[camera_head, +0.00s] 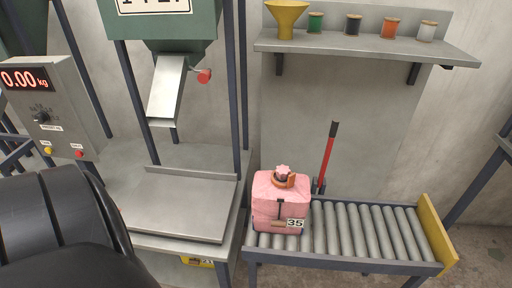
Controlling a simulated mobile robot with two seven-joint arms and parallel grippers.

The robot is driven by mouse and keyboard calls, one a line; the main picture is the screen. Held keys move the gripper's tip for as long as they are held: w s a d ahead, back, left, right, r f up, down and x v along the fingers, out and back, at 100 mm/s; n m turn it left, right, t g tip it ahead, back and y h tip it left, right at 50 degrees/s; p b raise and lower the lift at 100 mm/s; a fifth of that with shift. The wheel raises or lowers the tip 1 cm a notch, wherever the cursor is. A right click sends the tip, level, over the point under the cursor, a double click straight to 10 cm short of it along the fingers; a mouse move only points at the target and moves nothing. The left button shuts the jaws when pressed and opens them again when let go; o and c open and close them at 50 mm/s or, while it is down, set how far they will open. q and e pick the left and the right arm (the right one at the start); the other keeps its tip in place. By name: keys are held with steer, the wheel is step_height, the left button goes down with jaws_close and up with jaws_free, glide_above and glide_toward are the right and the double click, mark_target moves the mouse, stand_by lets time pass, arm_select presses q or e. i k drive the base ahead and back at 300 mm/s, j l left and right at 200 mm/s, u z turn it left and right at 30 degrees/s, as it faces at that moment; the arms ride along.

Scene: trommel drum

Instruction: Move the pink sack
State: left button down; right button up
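The pink sack (267,207) stands upright on the left end of the roller conveyor (358,230). Its neck is gathered and tied with an orange band (291,180). A tag reading 35 is on its lower front, and a dark clip or strap and a tan strip show on its front face. A large black part of my own arm fills the lower left corner. Neither gripper's fingers can be seen, and nothing is touching the sack.
Left of the sack is a flat grey weighing platform (165,203), empty, under a metal chute (167,88). A display box (52,105) reads 0.00 kg. A red-handled lever (328,155) stands behind the conveyor. A yellow end stop (437,232) closes its right end; the rollers between are clear. A shelf (365,47) holds spools and a funnel.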

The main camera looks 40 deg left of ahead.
mark_target(295, 201)
steer(key=u, duration=1.2)
